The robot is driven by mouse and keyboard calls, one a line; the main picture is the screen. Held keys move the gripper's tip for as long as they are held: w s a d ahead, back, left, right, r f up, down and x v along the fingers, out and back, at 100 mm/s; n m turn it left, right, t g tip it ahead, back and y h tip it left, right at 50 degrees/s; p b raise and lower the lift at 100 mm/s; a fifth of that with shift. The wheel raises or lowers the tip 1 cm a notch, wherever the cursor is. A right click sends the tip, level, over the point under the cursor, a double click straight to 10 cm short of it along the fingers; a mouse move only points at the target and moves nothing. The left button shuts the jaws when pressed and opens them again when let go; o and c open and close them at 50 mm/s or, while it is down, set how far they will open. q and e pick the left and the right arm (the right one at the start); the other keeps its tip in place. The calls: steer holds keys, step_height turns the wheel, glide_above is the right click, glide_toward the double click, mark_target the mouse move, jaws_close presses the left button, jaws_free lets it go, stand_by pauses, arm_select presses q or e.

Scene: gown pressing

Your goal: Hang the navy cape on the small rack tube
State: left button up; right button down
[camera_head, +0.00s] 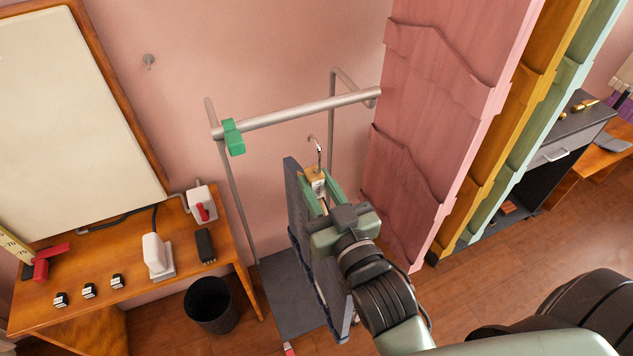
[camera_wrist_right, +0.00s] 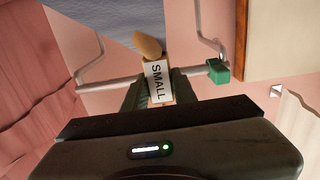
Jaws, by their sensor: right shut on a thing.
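The navy cape (camera_head: 310,250) hangs edge-on from a hanger with a wooden neck block (camera_head: 315,178) and a metal hook (camera_head: 317,148) pointing up. My right gripper (camera_head: 322,190) is shut on the neck block, its green fingers on either side. The block's "SMALL" label (camera_wrist_right: 157,82) shows between the fingers in the wrist view, with greyish-blue cloth (camera_wrist_right: 95,20) above. The small rack tube (camera_head: 290,115) runs behind, with a green clip (camera_head: 233,137) near its left end. The hook appears below the tube and apart from it. My left gripper is out of view.
Pink, mustard and mint hanging panels (camera_head: 440,110) stand close to the right of the rack. A wooden desk (camera_head: 130,300) with a white device (camera_head: 157,255) stands left, a black bin (camera_head: 208,305) by it. A grey base plate (camera_head: 285,290) lies below the tube.

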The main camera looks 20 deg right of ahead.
steer(key=shift+w+r, duration=0.1)
steer(key=shift+w+a+p, duration=0.1)
steer(key=shift+w+p, duration=0.05)
steer(key=shift+p, duration=0.2)
steer(key=shift+w+p, duration=0.35)
steer(key=shift+w, duration=0.8)
steer(key=w+p, duration=0.1)
steer(key=w, duration=0.8)
steer(key=shift+w+a, duration=0.1)
steer(key=shift+a, duration=0.1)
steer(key=shift+w, duration=1.25)
arm_select(q)
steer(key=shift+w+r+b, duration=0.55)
steer(key=shift+b, duration=0.2)
arm_select(e)
steer(key=shift+f, duration=1.7)
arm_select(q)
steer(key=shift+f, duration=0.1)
arm_select(e)
steer(key=shift+f, duration=0.25)
steer(key=c, duration=1)
jaws_free()
steer(key=shift+c, duration=0.2)
